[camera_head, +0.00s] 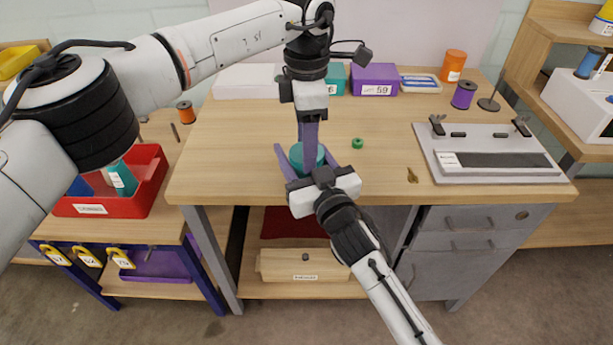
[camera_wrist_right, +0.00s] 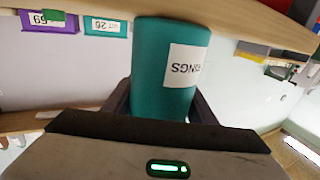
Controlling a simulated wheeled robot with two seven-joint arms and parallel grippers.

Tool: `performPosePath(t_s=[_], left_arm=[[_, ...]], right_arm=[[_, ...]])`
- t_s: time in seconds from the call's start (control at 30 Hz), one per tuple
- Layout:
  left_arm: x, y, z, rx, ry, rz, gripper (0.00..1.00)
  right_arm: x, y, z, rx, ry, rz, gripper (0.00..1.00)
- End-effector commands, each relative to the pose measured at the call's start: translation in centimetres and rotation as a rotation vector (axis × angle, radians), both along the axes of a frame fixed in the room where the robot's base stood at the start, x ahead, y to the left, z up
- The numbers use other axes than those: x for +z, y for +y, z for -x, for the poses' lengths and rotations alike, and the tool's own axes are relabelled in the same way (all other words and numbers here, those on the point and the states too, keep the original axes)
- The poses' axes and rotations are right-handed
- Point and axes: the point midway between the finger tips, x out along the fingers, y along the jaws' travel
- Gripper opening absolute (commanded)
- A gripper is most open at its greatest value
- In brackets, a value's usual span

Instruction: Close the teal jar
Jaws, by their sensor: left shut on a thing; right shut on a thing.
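The teal jar (camera_head: 297,158) stands upright on the wooden table near its front edge. My right gripper (camera_head: 303,160) comes from the front, its purple fingers around the jar's sides, shut on it. The right wrist view, upside down, shows the jar (camera_wrist_right: 160,62) between the fingers with a white label. My left gripper (camera_head: 308,143) points straight down over the jar, its fingers close together at the jar's top and shut on what seems to be the lid. The lid's edge and any gap to the jar are hidden.
A small green ring (camera_head: 357,143) and a brass piece (camera_head: 412,176) lie right of the jar. A grey board with clamps (camera_head: 440,170) is at the right. Boxes (camera_head: 374,80) and spools (camera_head: 463,95) line the back. The table's middle is mostly clear.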

Motion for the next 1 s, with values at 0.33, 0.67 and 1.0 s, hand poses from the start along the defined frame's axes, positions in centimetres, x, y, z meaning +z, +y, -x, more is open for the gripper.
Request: performPosePath(t_s=[0.33, 0.67, 1.0], left_arm=[[0.0, -0.1, 0.1, -0.113, 0.002, 0.001, 0.25], [0.0, -0.1, 0.1, -0.110, 0.002, 0.001, 0.70], [1.5, -0.1, 0.0, -0.108, 0.000, 0.001, 0.70]], right_arm=[[-0.2, 0.0, 0.0, 0.000, 0.004, 0.001, 0.00], [-0.2, 0.0, 0.0, 0.000, 0.004, 0.001, 0.00], [-0.2, 0.0, 0.0, 0.000, 0.003, 0.000, 0.00]])
